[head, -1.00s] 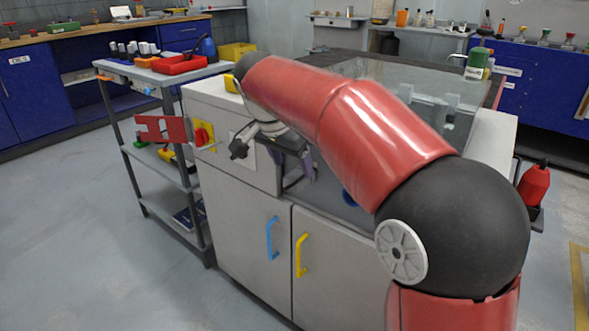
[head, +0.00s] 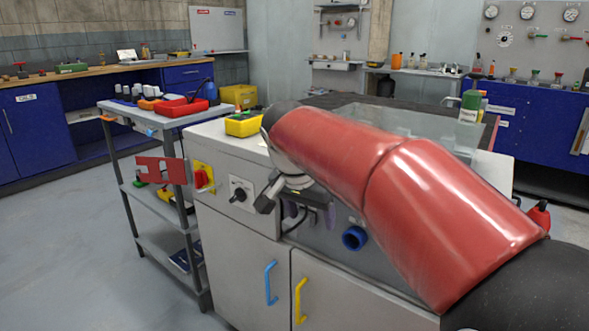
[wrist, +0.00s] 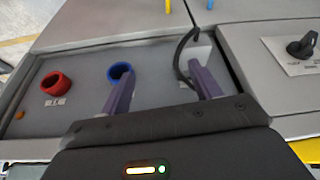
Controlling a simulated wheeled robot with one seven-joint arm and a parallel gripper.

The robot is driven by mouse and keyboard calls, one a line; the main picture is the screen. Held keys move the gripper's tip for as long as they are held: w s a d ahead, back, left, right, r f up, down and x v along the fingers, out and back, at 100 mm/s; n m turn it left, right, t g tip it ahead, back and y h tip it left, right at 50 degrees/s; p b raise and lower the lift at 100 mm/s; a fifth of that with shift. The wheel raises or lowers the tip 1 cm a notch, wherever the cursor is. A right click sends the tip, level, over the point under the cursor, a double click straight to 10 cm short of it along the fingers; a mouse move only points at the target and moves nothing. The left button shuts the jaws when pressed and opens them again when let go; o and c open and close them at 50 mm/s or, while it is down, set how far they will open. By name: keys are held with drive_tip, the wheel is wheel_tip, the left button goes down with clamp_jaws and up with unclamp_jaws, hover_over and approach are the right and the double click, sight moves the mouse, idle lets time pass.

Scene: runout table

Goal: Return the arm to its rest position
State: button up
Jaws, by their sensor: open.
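My red arm reaches across the head view from the lower right to the front of the grey machine cabinet (head: 235,256). My gripper (head: 304,218) is in front of the cabinet's upper panel, partly hidden by my arm. In the wrist view my gripper (wrist: 160,84) shows two purple-grey fingers, set wide apart. Nothing is between them. The fingers point along the panel with the red collar (wrist: 56,84) and the blue collar (wrist: 121,73). A black cable (wrist: 183,52) passes close to the right finger. I cannot tell whether they touch.
A black rotary knob (head: 240,191) and a red switch (head: 202,177) sit on the cabinet front. A red plate (head: 161,171) stands out left of them. A shelf cart (head: 150,124) with trays stands at the left. A yellow bin (head: 246,125) is on the cabinet top. Floor is free at front left.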

drive_tip(key=s+d+f+n+t+y, duration=0.1)
drive_tip(key=s+d+f+n, duration=0.2)
drive_tip(key=s, duration=0.8)
drive_tip(key=s+d+f+n+y, duration=0.1)
drive_tip(key=s+d+f+n, duration=0.2)
drive_tip(key=s+d+f, duration=0.4)
drive_tip(key=s+d, duration=0.2)
drive_tip(key=s, duration=0.2)
drive_tip(key=shift+s+t, duration=0.35)
drive_tip(key=shift+t, duration=0.05)
drive_tip(key=shift+f, duration=0.1)
drive_tip(key=shift+c, duration=0.4)
